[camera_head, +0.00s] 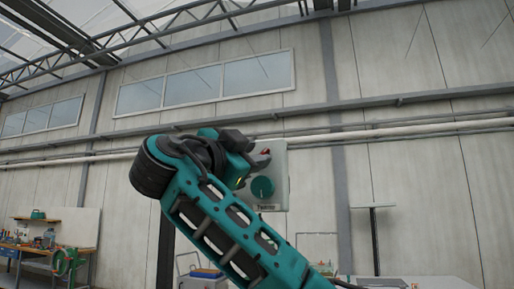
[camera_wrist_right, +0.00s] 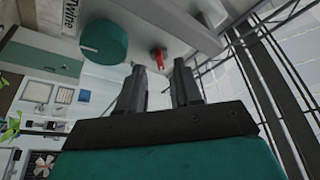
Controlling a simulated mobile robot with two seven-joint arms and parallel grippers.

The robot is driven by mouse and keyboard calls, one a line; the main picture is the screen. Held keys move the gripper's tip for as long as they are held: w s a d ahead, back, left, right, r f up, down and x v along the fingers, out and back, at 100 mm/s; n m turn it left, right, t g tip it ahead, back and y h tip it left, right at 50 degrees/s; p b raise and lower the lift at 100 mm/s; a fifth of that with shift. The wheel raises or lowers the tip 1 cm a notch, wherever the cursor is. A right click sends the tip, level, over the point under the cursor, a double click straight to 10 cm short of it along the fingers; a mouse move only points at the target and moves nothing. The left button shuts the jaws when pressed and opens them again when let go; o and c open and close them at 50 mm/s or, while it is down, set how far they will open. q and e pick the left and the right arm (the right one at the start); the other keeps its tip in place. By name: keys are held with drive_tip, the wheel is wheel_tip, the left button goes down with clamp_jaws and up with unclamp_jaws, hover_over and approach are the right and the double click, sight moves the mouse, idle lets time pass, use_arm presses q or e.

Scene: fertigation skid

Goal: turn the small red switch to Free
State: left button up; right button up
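The small red switch (camera_wrist_right: 159,58) sits on a pale grey panel (camera_wrist_right: 146,18) in the right wrist view, and its top also shows in the head view (camera_head: 266,151). My right gripper (camera_wrist_right: 160,68) is open, with its two dark fingers apart. The switch appears just beyond the fingertips, in line with the gap between them. I cannot tell whether they touch it. In the head view my right gripper (camera_head: 262,160) is at the panel's upper left, partly hiding the switch. Any position lettering is unreadable. My left gripper is not in view.
A workbench (camera_head: 35,248) with tools stands far left. A pale concrete wall (camera_head: 420,180) is behind.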

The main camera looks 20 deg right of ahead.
drive_tip(key=shift+x, duration=1)
clamp_jaws()
